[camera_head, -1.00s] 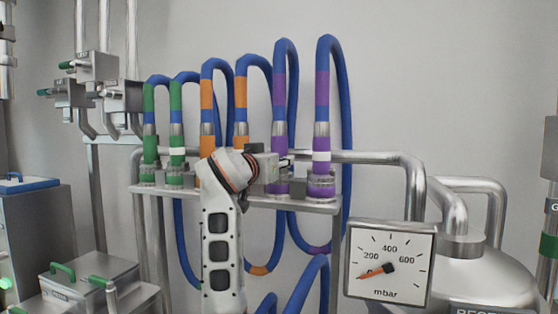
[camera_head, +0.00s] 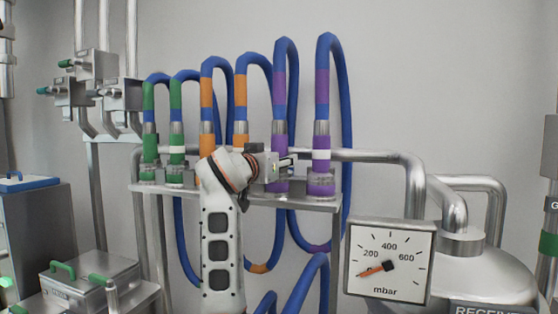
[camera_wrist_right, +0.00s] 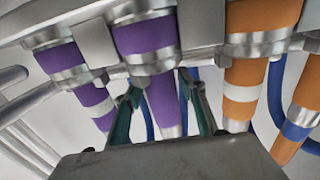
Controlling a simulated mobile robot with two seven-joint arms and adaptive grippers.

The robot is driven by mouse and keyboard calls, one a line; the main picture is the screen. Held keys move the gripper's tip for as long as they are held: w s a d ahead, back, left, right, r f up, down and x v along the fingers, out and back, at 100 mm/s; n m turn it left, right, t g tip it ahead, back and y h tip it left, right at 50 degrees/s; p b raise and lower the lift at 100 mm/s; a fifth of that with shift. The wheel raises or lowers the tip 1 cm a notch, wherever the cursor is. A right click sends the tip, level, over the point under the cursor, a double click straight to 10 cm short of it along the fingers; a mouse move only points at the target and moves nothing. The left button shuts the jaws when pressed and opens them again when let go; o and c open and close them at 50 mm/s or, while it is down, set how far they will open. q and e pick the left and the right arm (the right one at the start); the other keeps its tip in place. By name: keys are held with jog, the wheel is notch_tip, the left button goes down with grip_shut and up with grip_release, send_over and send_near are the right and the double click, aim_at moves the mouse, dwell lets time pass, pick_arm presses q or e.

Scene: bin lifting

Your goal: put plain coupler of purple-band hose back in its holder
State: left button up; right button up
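Two purple-band hoses hang at the right end of the rack. The plain coupler (camera_head: 281,150) belongs to the left one; in the right wrist view it is the purple coupler (camera_wrist_right: 162,100) without a white ring. It lines up with its holder (camera_wrist_right: 146,36) and looks seated against its metal rim. My right gripper (camera_head: 288,162) reaches it from the left. Its two dark green fingers (camera_wrist_right: 160,85) lie on either side of the coupler; whether both press on it is unclear. The purple coupler with a white ring (camera_head: 321,155) stands in the neighbouring holder (camera_head: 321,185). My left gripper is not in view.
Orange-band hoses (camera_head: 207,95) and green-band hoses (camera_head: 149,100) stand left along the same rack (camera_head: 300,204), close to my right arm. A pressure gauge (camera_head: 388,264) and a steel vessel (camera_head: 490,275) are at the lower right. Pipes run behind the rack.

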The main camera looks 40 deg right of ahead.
notch_tip(320, 180, up, 10)
dwell(0.8)
dwell(0.5)
